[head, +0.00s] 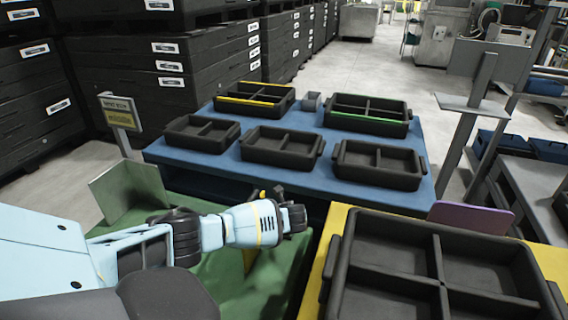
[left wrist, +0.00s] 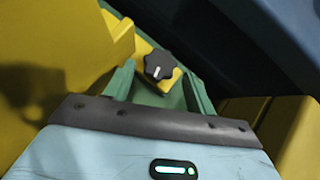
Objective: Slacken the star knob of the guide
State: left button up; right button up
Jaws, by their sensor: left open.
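The star knob (left wrist: 159,65) is black and lobed, with a white mark on its face. It sits on a yellow part of the guide (left wrist: 112,40) in the left wrist view. My left gripper (left wrist: 160,70) is open, its two green fingers on either side of the knob in that picture. I cannot tell whether the fingers reach down around it or touch it. In the head view my left arm lies over the green table (head: 150,210), and its wrist hides the knob and most of the yellow guide (head: 250,259). My right gripper is not in view.
A blue table (head: 310,183) with several black divided trays stands beyond the green one. A yellow table (head: 325,245) with a large black tray (head: 395,255) is at the right. A metal plate (head: 128,190) stands upright on the green table, left of my arm.

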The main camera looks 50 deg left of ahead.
pick_arm(q)
jog(key=shift+b+x, duration=0.55)
jog(key=shift+x, duration=0.6)
jog(key=shift+w+a+f, duration=0.2)
jog(key=shift+a+f, duration=0.05)
jog(key=shift+f, duration=0.1)
jog(key=c, duration=0.7)
jog(key=shift+b, duration=0.3)
